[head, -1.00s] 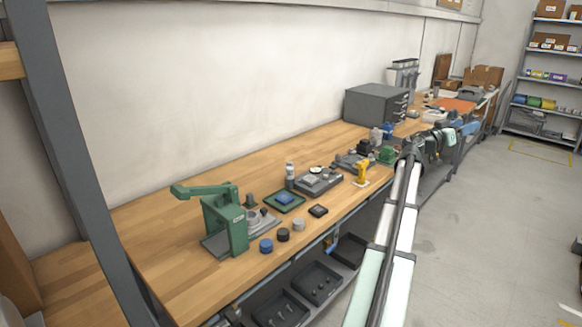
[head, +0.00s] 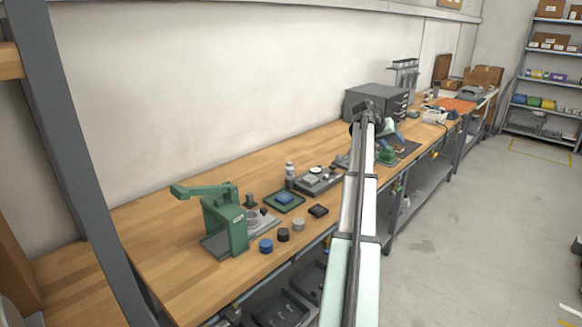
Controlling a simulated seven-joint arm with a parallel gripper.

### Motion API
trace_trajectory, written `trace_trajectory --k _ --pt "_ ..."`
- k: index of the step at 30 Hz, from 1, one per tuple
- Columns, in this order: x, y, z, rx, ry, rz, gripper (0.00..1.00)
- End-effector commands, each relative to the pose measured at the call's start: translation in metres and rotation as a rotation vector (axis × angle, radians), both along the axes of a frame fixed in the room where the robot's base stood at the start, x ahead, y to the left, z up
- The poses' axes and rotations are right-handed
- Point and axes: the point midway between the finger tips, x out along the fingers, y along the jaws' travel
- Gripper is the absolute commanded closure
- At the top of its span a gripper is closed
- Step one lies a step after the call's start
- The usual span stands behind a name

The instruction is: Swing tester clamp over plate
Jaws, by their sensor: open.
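I cannot make out which small device is the tester, its clamp or its plate. A grey flat device (head: 318,181) with a light top lies mid-bench, left of my arm. Another grey device (head: 341,161) shows only partly at my arm's left edge. A small green device (head: 386,156) stands just right of my arm, at the front of a dark mat (head: 408,149). My arm runs from the lower middle to the far part of the bench, then bends down to the right. My gripper cannot be made out at its far end.
A green press (head: 224,220) stands at the bench's left, with blue, black and grey round pieces (head: 283,235) beside it. A green tray (head: 284,200) holds a blue block. A grey drawer cabinet (head: 376,103) stands behind. The bench (head: 180,280) is bare at front left.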

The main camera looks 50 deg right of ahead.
Motion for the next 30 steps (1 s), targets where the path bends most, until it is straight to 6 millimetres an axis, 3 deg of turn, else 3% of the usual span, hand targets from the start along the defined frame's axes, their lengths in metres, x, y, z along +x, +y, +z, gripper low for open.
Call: trace_trajectory --k 1,9,15,21,26,30 --pt "0.028 0.009 -0.007 0.077 -0.001 0.079 0.4" --pt "0.162 0.088 -0.03 0.445 -0.005 0.616 0.4" --pt "0.236 0.152 -0.027 0.589 -0.027 1.012 0.4" --pt "0.267 0.186 -0.02 0.636 -0.046 1.224 0.4" --pt "0.274 0.192 -0.025 0.642 -0.05 1.261 0.4" --pt "0.28 0.192 -0.042 0.644 -0.05 1.258 0.4"
